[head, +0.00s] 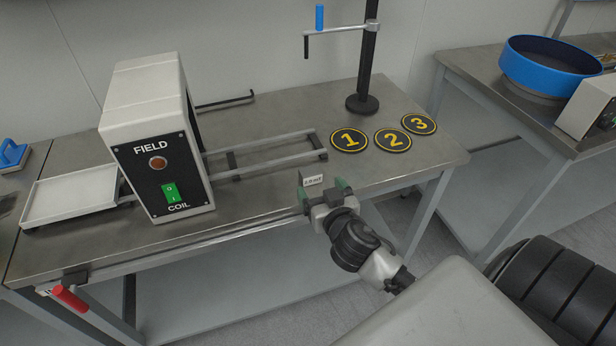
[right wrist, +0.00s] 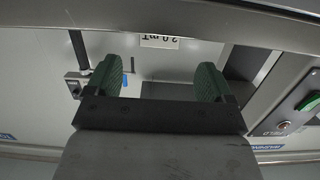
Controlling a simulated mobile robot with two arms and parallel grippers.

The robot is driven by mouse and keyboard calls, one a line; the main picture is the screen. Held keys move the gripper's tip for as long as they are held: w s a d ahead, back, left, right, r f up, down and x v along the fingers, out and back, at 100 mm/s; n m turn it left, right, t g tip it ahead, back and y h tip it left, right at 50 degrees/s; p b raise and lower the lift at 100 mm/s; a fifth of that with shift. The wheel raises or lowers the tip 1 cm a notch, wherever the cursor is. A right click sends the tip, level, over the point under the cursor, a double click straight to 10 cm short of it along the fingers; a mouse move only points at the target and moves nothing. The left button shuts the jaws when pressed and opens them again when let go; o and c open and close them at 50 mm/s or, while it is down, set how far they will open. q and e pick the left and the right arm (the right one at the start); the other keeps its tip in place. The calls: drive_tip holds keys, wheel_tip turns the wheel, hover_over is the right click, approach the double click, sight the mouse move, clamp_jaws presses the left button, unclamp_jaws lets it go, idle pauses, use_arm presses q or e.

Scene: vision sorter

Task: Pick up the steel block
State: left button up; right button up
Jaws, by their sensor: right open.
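I cannot make out a steel block for certain in either view. My right gripper (head: 325,190) is at the front edge of the steel bench (head: 270,205), right of the field coil box. Its green fingers are apart with nothing visibly gripped; they also show spread in the right wrist view (right wrist: 161,84). A small white card reading 2.0 mT (head: 313,180) stands just behind the fingers and shows upside down in the right wrist view (right wrist: 160,42). The spot between and below the fingers is partly hidden by the gripper. My left gripper is not in view.
The white FIELD COIL box (head: 158,150) stands on the bench with a rail (head: 270,153) running right from it. A white tray (head: 68,200) is at left. Numbered discs 1 (head: 348,140), 2 (head: 392,140) and 3 (head: 419,125) lie near a black stand (head: 362,102).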

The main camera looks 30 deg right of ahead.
sight(312, 175)
drive_tip(key=x, duration=0.7)
drive_tip(key=shift+w+d+f+p, duration=0.1)
drive_tip(key=shift+w+d+p, duration=0.15)
drive_tip(key=shift+p, duration=0.15)
drive_tip(key=shift+c, duration=0.5)
drive_tip(key=c, duration=1)
drive_tip(key=shift+c, duration=0.7)
